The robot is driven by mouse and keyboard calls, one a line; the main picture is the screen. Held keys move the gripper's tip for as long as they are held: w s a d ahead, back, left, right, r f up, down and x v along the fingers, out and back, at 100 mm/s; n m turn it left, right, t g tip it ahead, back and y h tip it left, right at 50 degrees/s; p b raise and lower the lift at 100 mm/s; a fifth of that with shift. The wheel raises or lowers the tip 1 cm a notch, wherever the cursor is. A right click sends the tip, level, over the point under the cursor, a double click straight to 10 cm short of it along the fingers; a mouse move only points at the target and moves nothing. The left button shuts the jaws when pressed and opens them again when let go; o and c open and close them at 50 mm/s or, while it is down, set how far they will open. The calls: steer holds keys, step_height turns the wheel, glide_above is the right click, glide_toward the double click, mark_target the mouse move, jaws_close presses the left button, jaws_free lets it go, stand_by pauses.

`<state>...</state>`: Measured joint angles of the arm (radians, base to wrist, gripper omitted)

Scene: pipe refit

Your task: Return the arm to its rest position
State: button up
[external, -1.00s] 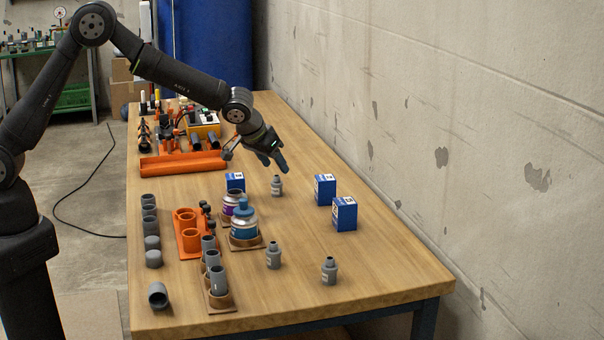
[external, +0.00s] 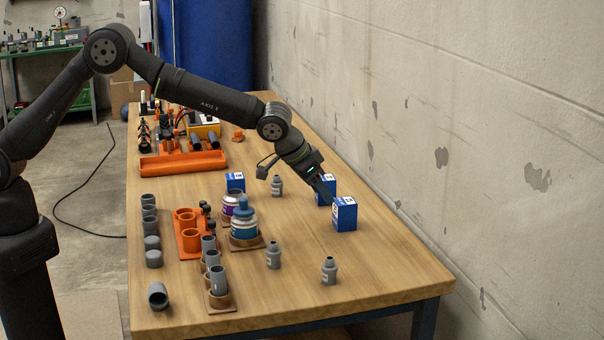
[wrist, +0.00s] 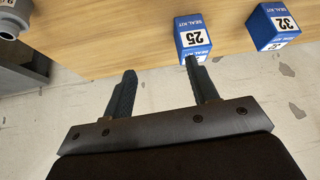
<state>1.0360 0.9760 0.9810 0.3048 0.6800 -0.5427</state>
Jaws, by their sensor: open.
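My gripper (external: 328,192) is above the right side of the wooden table (external: 290,270), in front of the blue seal kit boxes in the external view. In the wrist view my gripper (wrist: 160,88) has its two dark fingers apart with nothing between them. One blue and white seal kit box (external: 345,214) stands just right of the fingers. Another box (external: 327,182) is partly hidden behind the gripper. In the wrist view the box marked 25 (wrist: 193,36) is beyond the right fingertip, and the box marked 32 (wrist: 272,27) is farther right. Whether a finger touches a box, I cannot tell.
Grey fittings (external: 329,270) stand at the front right, and an orange rack (external: 188,235) at the left. The wall (external: 450,120) runs along the table's right side.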

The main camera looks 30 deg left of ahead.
steer(key=s+d+m+g+h, duration=0.1)
steer(key=s+d+m, duration=0.2)
steer(key=s+d, duration=0.65)
steer(key=w+f, duration=0.3)
steer(key=w, duration=0.2)
steer(key=shift+w+d, duration=0.25)
steer(key=shift+d, duration=0.2)
steer(key=shift+f, duration=0.1)
